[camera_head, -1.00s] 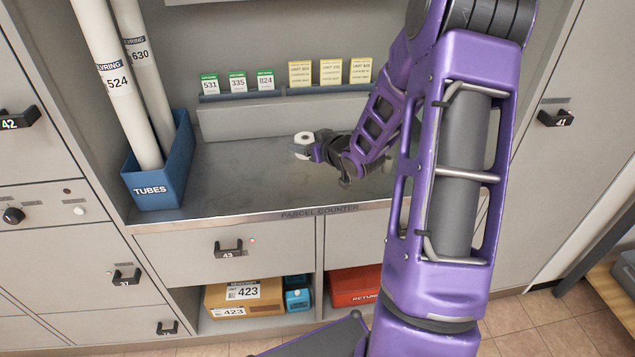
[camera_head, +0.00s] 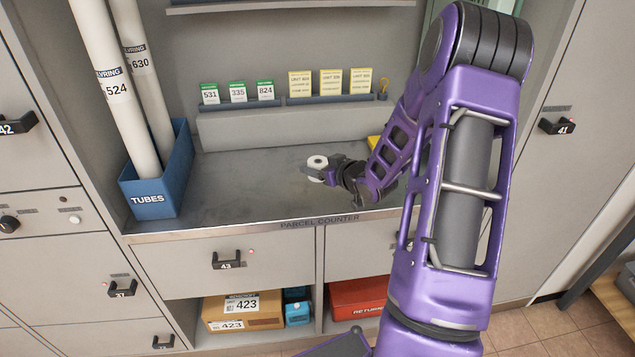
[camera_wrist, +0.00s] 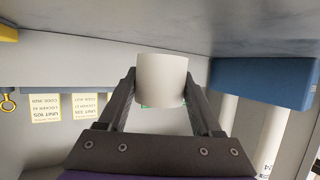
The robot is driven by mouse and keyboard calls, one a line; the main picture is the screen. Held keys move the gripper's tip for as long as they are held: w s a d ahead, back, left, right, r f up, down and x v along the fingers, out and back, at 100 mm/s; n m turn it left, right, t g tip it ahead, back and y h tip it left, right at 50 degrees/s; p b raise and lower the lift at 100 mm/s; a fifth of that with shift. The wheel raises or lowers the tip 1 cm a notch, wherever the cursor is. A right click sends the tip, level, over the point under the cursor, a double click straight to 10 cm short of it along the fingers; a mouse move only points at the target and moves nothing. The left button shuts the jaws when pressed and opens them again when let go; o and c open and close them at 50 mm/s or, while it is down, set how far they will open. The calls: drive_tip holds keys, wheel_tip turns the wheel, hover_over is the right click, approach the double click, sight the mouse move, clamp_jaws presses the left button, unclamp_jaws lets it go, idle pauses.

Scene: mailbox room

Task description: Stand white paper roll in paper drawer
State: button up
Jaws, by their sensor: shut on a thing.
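The white paper roll (camera_head: 317,162) is upright over the parcel counter, its round end with a dark core hole facing up. My gripper (camera_head: 322,176) is shut on it from the right. In the wrist view the white roll (camera_wrist: 161,78) sits between the two dark fingers of my gripper (camera_wrist: 162,90). I cannot tell whether the roll touches the counter. A closed drawer front marked 43 (camera_head: 205,275) is below the counter. I can read no paper label on any drawer.
The parcel counter (camera_head: 250,190) is mostly clear. A blue tubes bin (camera_head: 150,204) with long tubes stands at its left. Card racks (camera_head: 240,104) line the back. Below are a cardboard box (camera_head: 262,306) and a red bin (camera_head: 358,297).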

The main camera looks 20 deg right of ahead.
sight(318, 189)
drive_tip(key=shift+f+b, duration=0.35)
drive_tip(key=shift+f, duration=1.75)
drive_tip(key=shift+f, duration=0.1)
drive_tip(key=shift+f, duration=0.15)
drive_tip(key=o, duration=1.4)
